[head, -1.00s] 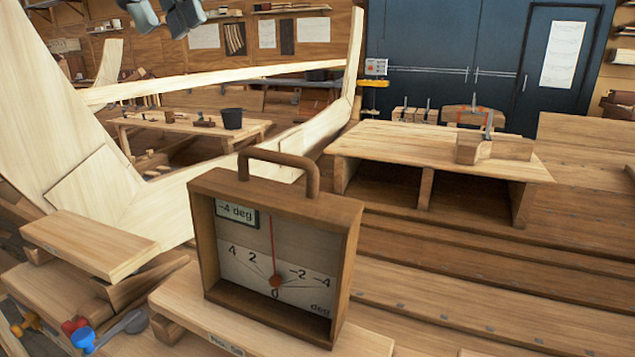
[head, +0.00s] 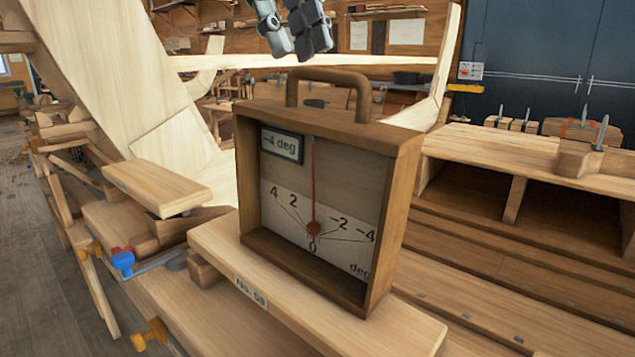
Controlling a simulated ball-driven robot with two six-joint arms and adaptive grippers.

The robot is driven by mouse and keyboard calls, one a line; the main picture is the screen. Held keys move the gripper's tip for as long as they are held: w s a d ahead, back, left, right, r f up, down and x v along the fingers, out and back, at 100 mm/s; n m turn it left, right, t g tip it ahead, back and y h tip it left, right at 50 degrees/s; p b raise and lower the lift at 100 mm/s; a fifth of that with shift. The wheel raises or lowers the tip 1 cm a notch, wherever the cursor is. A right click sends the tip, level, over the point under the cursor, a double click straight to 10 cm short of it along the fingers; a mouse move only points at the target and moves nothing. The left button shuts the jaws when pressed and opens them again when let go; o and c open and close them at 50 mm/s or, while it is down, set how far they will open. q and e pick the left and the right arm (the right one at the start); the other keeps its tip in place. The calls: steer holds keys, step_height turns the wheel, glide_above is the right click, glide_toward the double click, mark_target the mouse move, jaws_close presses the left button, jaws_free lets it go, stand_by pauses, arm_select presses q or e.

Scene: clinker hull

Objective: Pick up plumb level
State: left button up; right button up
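The plumb level is a brown wooden box frame (head: 400,205) with an arched handle on top. It stands upright on a light plank labelled "No. 09". Its face has a red needle close to upright over the 0 mark, a scale, and a small plate reading "-4 deg". My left gripper (head: 291,42) comes in at the top edge of the view, grey, with its two fingertips apart and pointing down. It appears above the handle in the picture, empty and not touching it. The rest of it is cut off. My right gripper is out of view.
A short light board (head: 157,187) lies left of the level. Blue and red knobs (head: 123,261) show below it. A wooden bench with open compartments (head: 480,190) stands at right behind the level. Pale hull timbers rise behind.

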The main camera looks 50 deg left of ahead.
mark_target(317, 116)
arm_select(q)
steer(key=x, duration=0.3)
steer(key=shift+d+f, duration=0.15)
steer(key=shift+f, duration=0.1)
steer(key=p+x, duration=0.2)
steer(key=x, duration=0.3)
steer(key=shift+s, duration=0.1)
steer(key=shift+f, duration=0.25)
jaws_close()
